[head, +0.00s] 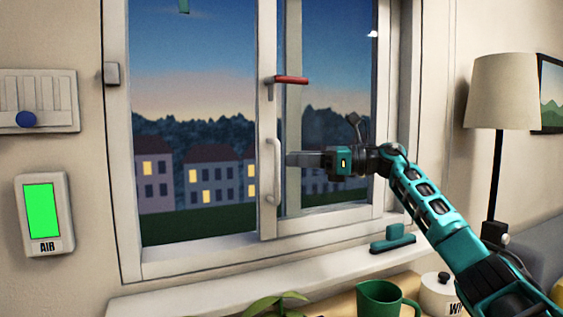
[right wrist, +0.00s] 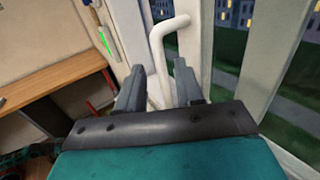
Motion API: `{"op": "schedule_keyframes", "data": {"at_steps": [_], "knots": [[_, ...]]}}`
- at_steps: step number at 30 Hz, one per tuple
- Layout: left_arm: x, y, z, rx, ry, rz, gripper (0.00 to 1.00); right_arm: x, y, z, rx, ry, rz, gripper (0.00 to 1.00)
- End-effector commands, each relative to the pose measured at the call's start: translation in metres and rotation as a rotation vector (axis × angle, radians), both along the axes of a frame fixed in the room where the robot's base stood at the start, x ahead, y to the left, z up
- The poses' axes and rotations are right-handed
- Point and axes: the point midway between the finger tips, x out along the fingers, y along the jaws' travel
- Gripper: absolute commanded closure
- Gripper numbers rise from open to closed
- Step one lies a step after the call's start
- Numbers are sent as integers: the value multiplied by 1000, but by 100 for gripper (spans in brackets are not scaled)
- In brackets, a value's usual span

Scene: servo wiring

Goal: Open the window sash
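The window sash has a white frame stile (head: 267,120) in the middle of the head view. A white vertical pull handle (head: 275,170) is fixed to this stile. A red-gripped lever (head: 291,80) sits above it and points level to the right. My right gripper (head: 290,158) is just right of the pull handle. In the right wrist view its two fingers are apart, and the handle (right wrist: 157,50) shows between or just beyond their tips. I cannot tell whether they touch it. My left gripper is not in view.
A green mug (head: 380,300), a plant (head: 272,305) and a white pot (head: 438,292) stand below the sill (head: 290,280). A teal tool (head: 393,239) lies at the sill's right. A lamp (head: 502,90) stands right. A green-lit AIR panel (head: 42,210) hangs left.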

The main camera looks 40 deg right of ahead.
Motion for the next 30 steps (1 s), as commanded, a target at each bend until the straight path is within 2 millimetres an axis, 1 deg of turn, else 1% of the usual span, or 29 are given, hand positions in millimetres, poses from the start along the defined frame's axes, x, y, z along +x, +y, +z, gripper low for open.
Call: {"op": "schedule_keyframes", "data": {"at_steps": [1,6,12,17,30], "knots": [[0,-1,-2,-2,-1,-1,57,-9,-10,-2,-2,2,-4,64],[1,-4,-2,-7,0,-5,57,-34,-35,-2,-2,2,-3,64],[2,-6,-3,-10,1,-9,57,-52,-52,-1,-1,1,0,64],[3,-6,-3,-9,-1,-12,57,-56,-56,-1,-1,1,1,64],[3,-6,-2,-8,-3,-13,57,-56,-56,0,-1,1,1,64]]}}
